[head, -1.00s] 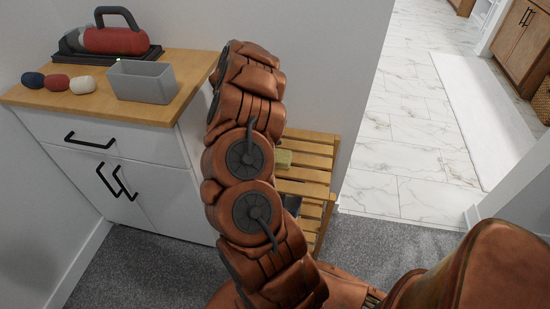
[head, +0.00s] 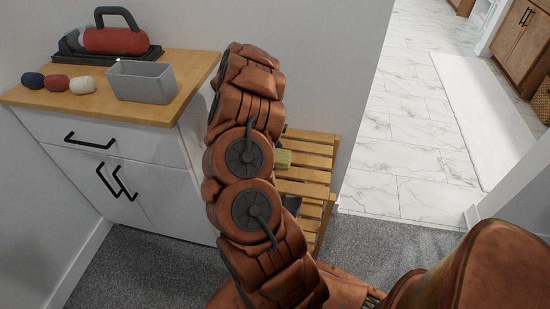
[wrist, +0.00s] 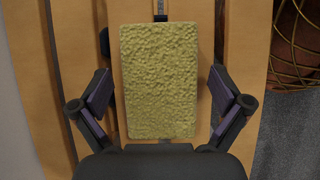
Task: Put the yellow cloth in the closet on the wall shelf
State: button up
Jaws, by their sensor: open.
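The yellow cloth (wrist: 158,80) is a yellow-green, rough-textured folded block lying on the wooden slats of a low bench. In the head view a small part of the cloth (head: 284,158) shows just right of my arm. My gripper (wrist: 160,92) is open over it in the wrist view, with one finger on each side and a gap between each finger and the cloth. The cloth's near end reaches the gripper's palm in the picture; I cannot tell whether they touch. My arm hides the gripper in the head view. I cannot make out a wall shelf.
The slatted bench (head: 308,180) stands against the wall with a dark item on its lower level.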

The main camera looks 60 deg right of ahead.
aim_at(281, 156)
jog(key=shift+c, duration=0.3)
jog(key=c, duration=1.3)
jog(key=shift+r, duration=0.25)
notch_tip(281, 156, up, 4)
jog(key=shift+f, duration=0.15)
jog(key=s, duration=0.5)
jog(key=s+d+r, duration=0.1)
jog(key=s, duration=0.4)
jog(key=s+d, duration=0.1)
jog(key=s, duration=0.4)
jog(key=shift+s+d+r+b, duration=0.15)
jog(key=shift+s+d+b, duration=0.15)
jog(key=shift+s, duration=0.1)
